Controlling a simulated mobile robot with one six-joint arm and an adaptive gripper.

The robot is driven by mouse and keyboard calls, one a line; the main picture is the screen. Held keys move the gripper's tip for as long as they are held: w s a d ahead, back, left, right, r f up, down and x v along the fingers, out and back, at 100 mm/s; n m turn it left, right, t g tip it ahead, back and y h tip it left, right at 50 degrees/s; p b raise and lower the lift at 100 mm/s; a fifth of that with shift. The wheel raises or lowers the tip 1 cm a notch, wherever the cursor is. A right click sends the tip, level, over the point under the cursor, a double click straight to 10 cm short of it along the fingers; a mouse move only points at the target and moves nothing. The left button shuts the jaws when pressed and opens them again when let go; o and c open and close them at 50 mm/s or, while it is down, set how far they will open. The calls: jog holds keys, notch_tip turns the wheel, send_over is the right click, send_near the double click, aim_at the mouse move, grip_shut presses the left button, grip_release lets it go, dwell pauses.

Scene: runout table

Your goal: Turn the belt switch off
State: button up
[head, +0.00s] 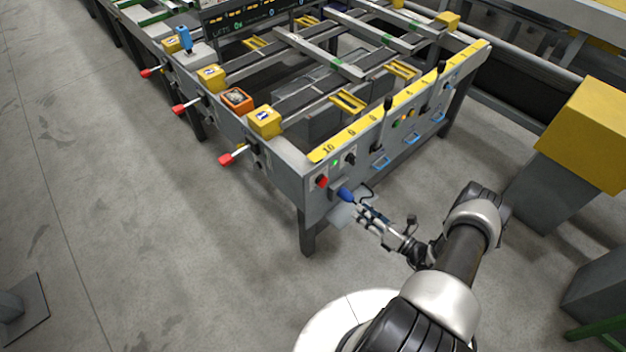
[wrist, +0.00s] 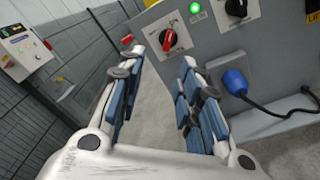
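A red-handled rotary switch on a white plate (wrist: 168,40) is on the grey end panel, ahead of my gripper; its handle looks tilted. It also shows in the head view (head: 322,181). A lit green lamp (wrist: 195,8) is beside it, and a black knob (wrist: 237,8) on a second plate is to the right. I cannot read the labels, so which one is the belt switch is unclear. My gripper (wrist: 161,62) is open and empty, its fingers apart and short of the red switch. In the head view my gripper (head: 362,212) is just in front of the panel's lower left.
A blue plug (wrist: 235,82) with a black cable sticks out of the panel, close to the right finger. Red-tipped levers (head: 228,158) stick out along the table's left side. A yellow box (head: 588,130) stands at right. The floor at left is mostly clear.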

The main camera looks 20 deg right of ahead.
jog(key=f+m+h, duration=0.1)
jog(key=f, duration=0.1)
jog(key=b, duration=0.3)
send_near(325, 185)
jog(key=shift+t, duration=0.4)
jog(key=x, duration=0.9)
jog(key=shift+w+f, duration=0.1)
jog(key=shift+f, duration=0.15)
jog(key=shift+p, duration=0.3)
jog(key=shift+c, duration=0.5)
grip_shut()
